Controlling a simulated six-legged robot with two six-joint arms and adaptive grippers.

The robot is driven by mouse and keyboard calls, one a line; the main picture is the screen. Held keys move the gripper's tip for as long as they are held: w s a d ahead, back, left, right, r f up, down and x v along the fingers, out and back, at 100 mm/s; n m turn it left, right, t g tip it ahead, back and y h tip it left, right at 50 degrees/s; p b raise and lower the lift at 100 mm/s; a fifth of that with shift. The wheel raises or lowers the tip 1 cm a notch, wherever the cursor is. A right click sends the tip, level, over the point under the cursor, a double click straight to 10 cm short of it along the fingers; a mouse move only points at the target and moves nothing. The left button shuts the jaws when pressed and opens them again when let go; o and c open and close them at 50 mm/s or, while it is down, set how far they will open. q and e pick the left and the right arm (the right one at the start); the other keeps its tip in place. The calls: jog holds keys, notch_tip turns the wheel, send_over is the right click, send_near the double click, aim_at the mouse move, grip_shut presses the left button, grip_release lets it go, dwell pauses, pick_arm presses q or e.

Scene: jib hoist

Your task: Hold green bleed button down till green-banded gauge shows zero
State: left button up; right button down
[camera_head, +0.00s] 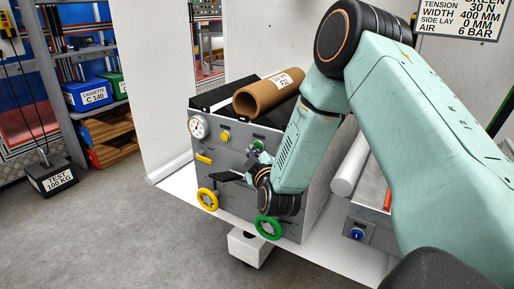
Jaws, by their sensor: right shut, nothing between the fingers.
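The grey panel box (232,208) stands on a white surface. No readable green-banded gauge face shows. A white round gauge (199,127) and a yellow button (225,137) are at the panel's upper left. My right gripper (229,176), dark and shut with nothing in it, is in front of the panel, below the green part. Contact with the panel cannot be told. My left gripper is not in view.
A yellow handwheel (207,199) and a green handwheel (269,228) are low on the panel. A brown cardboard roll (268,93) lies on top. A box with a blue knob (356,234) is at right. Open floor (110,230) lies at left.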

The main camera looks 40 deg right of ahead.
jog(key=shift+w+d+p, duration=0.2)
jog(key=shift+d+p, duration=0.1)
jog(key=shift+d, duration=0.2)
dwell(2.0)
jog(key=shift+a, duration=0.15)
dwell(1.0)
jog(key=shift+s+a, duration=0.35)
jog(key=shift+a, duration=0.35)
jog(key=shift+s+a, duration=0.3)
jog(key=shift+a, duration=0.5)
jog(key=shift+s+a, duration=0.35)
jog(key=shift+a, duration=0.4)
jog(key=shift+s+a, duration=0.3)
jog(key=shift+a, duration=0.5)
